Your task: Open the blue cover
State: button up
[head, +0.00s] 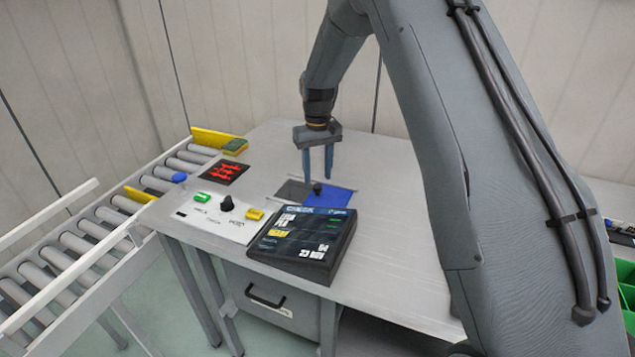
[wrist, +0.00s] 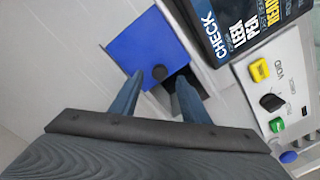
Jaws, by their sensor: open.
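The blue cover (head: 320,198) is a flat blue panel on the table behind the black control box. Nothing is held. I cannot tell whether the fingers touch the knob.
A black box with labels (head: 303,240) stands at the table's front. Left of it is a white panel (head: 225,217) with a black knob and green and yellow buttons. A roller conveyor (head: 85,235) runs along the left. The table's right side (head: 400,230) is clear.

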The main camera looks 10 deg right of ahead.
aim_at(319, 187)
jog(key=shift+r+b, duration=0.55)
jog(key=shift+r, duration=1.7)
jog(key=shift+s+d, duration=0.1)
jog(key=shift+s, duration=0.15)
jog(key=shift+m+t, duration=0.4)
jog(key=shift+m, duration=0.2)
jog(key=s+d, duration=0.1)
jog(key=s, duration=0.4)
jog(key=s+d+r, duration=0.1)
jog(key=s, duration=0.4)
jog(key=s+d, duration=0.1)
jog(key=s, duration=0.4)
jog(key=shift+r, duration=0.3)
jog(key=s+d+f+m, duration=0.1)
jog(key=s+f, duration=0.1)
jog(key=s, duration=1.5)
jog(key=shift+s+d+t, duration=0.15)
jog(key=shift+d+t, duration=0.15)
jog(key=shift+d, duration=0.05)
